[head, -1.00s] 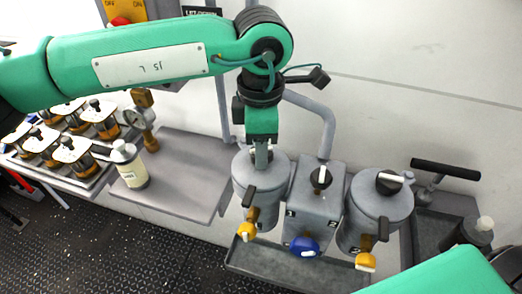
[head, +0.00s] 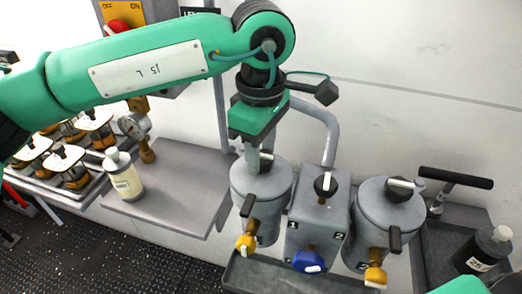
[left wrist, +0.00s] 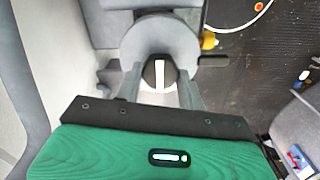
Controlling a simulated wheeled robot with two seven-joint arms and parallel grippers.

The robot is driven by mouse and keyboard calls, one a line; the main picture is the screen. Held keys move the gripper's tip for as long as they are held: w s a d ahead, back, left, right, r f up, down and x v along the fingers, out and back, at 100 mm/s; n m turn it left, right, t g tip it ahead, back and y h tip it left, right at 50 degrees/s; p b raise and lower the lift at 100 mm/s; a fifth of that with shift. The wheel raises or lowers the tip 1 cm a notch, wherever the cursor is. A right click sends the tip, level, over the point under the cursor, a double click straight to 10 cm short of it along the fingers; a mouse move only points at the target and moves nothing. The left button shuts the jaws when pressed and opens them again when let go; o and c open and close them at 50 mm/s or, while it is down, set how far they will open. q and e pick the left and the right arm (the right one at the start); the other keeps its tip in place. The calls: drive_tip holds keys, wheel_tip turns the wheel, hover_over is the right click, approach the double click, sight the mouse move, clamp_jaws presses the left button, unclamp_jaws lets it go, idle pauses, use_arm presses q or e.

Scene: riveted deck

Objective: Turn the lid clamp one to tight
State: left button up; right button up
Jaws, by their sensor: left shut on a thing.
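Lid clamp one is a black knob with a white stripe on the lid of the left grey pot (head: 262,190). In the left wrist view the clamp (left wrist: 159,75) lies between my two fingers, its stripe running up and down the picture. My left gripper (head: 258,160) reaches straight down onto it and is shut on it. In the head view the fingers hide much of the clamp. My right gripper is not in view; only a green part of my right arm shows at the lower right.
A grey box with a black knob (head: 325,185) and blue valve (head: 309,262) stands right of the pot. Beyond it is a second pot (head: 386,220). Yellow taps hang over a tray (head: 270,275). A labelled bottle (head: 123,178) stands on the left shelf (head: 185,195).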

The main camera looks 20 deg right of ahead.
use_arm(q)
drive_tip(key=shift+r, duration=0.1)
idle(0.3)
drive_tip(key=o, duration=1)
wheel_tip(320, 180, up, 14)
drive_tip(key=shift+f, duration=0.1)
